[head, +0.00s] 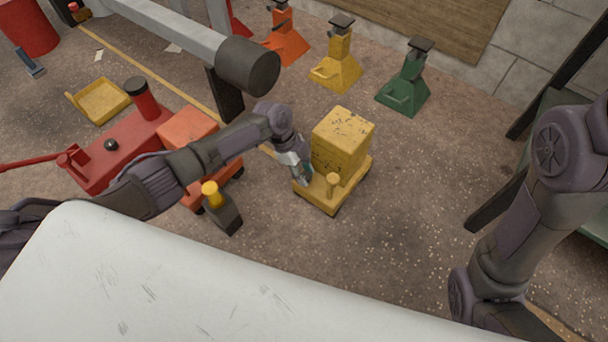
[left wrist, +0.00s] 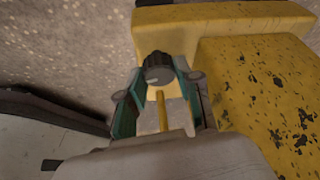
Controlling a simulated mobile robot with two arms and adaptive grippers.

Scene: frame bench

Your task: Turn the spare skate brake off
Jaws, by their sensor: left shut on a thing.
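A yellow skate (head: 348,190) stands on the floor with a worn yellow block (head: 342,142) on it; the yellow deck (left wrist: 225,16) and block (left wrist: 262,95) also show in the left wrist view. A short yellow post (head: 333,183) rises from its near end. My left gripper (head: 304,177) is at the skate's left edge, beside the block. In the left wrist view its teal fingers (left wrist: 156,92) are closed around a dark round knob (left wrist: 158,68). The knob's setting cannot be read. My right gripper is out of view; only its arm shows.
An orange skate (head: 190,130) and a red floor jack (head: 120,145) stand to the left. A dark block with a yellow top (head: 226,212) lies near. Orange, yellow (head: 338,60) and green (head: 408,80) stands line the wall. A grey beam (head: 180,35) crosses the upper left; a pale panel (head: 200,290) fills the front.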

